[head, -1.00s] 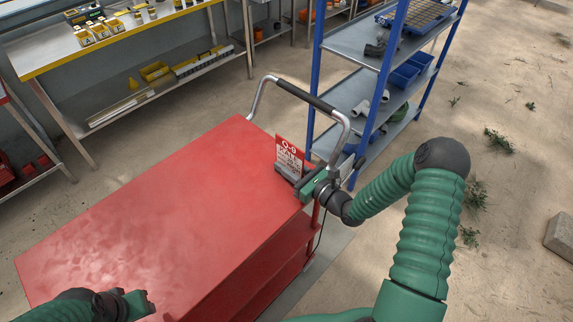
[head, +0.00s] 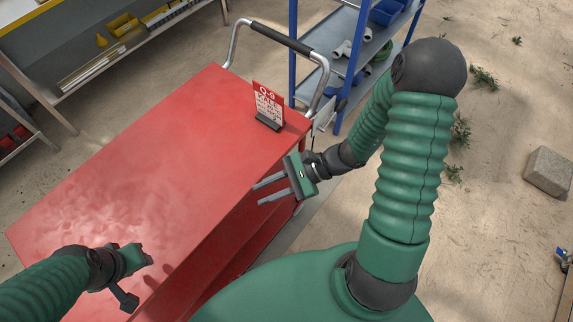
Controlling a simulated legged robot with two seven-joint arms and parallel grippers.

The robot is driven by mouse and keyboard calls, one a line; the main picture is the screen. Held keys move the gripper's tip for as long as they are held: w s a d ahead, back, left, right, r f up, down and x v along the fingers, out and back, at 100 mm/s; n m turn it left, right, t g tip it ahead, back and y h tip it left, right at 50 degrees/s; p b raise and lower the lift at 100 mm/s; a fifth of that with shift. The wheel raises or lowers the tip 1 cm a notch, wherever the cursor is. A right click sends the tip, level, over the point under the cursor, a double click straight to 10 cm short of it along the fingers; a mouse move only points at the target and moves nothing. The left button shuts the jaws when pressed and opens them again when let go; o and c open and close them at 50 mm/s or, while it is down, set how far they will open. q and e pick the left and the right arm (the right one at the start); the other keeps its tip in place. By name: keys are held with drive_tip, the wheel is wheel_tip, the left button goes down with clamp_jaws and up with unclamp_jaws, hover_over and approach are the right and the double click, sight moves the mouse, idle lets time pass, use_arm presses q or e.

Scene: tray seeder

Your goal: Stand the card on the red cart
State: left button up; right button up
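The red and white card (head: 268,101) stands upright in a dark base (head: 268,122) on top of the red cart (head: 150,165), near the handle end. Nothing is touching it. My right gripper (head: 263,193) is open and empty at the cart's right edge, apart from the card and nearer to me. Its two grey fingers point left. My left gripper (head: 140,270) is over the near left part of the cart top. Its fingers are too unclear to tell whether it is open.
The cart's bent metal handle (head: 280,38) rises behind the card. A blue-framed shelf (head: 345,70) stands beyond it. A workbench with yellow bins (head: 123,24) is at the upper left. A concrete block (head: 549,171) lies on the right. Most of the cart top is clear.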

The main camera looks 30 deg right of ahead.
drive_tip(key=s+d+f+n+g+h, duration=0.2)
drive_tip(key=s+n+g+h, duration=0.3)
drive_tip(key=s+n+h, duration=0.45)
drive_tip(key=w+d+r+n+t+h, duration=0.2)
drive_tip(key=w+r+n, duration=0.3)
drive_tip(key=w+n, duration=0.3)
drive_tip(key=shift+d+n+t+h, duration=0.35)
drive_tip(key=shift+n+t, duration=0.2)
drive_tip(key=shift+t, duration=0.15)
